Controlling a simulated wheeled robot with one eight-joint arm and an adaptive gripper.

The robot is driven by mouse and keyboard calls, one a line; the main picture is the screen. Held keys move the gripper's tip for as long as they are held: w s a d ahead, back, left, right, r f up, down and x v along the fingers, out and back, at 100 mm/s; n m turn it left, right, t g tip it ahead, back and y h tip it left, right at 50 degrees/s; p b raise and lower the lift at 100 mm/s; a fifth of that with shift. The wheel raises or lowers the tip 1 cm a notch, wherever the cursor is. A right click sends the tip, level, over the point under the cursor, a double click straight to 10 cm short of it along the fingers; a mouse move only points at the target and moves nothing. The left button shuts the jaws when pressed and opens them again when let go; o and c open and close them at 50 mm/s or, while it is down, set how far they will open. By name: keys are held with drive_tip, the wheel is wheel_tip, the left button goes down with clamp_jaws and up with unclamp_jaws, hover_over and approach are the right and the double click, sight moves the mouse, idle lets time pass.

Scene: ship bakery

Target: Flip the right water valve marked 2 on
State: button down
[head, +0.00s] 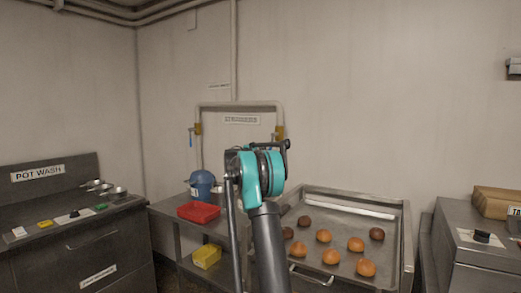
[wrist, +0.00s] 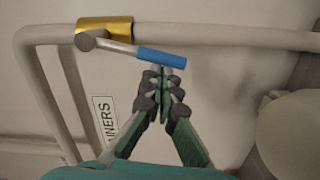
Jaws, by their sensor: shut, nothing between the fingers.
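The right valve is a brass body (wrist: 104,30) on a pale pipe in the wrist view, with a grey stem and a blue lever handle (wrist: 160,57). The handle lies nearly along the pipe, angled slightly off it. In the head view the right valve's brass body (head: 280,132) shows just above my arm, and its handle is hidden. My gripper (wrist: 162,75) is shut and empty. Its fingertips are right at the blue handle in the wrist view; I cannot tell if they touch. In the head view my arm hides the fingertips. No number 2 is readable.
A left valve (head: 197,129) with a hanging blue handle is on the same pipe frame. A sign (head: 242,120) hangs between them. Below are a blue pot (head: 202,184), a red tray (head: 198,212), a yellow tub (head: 207,256) and a metal tray (head: 345,205) of buns.

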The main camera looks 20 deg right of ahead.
drive_tip(key=shift+s+d+f+n, duration=0.3)
drive_tip(key=shift+s+d+n, duration=0.3)
drive_tip(key=shift+s, duration=0.2)
idle(0.4)
drive_tip(key=s+a, duration=0.3)
drive_tip(key=a, duration=0.8)
drive_tip(key=shift+s+a, duration=0.15)
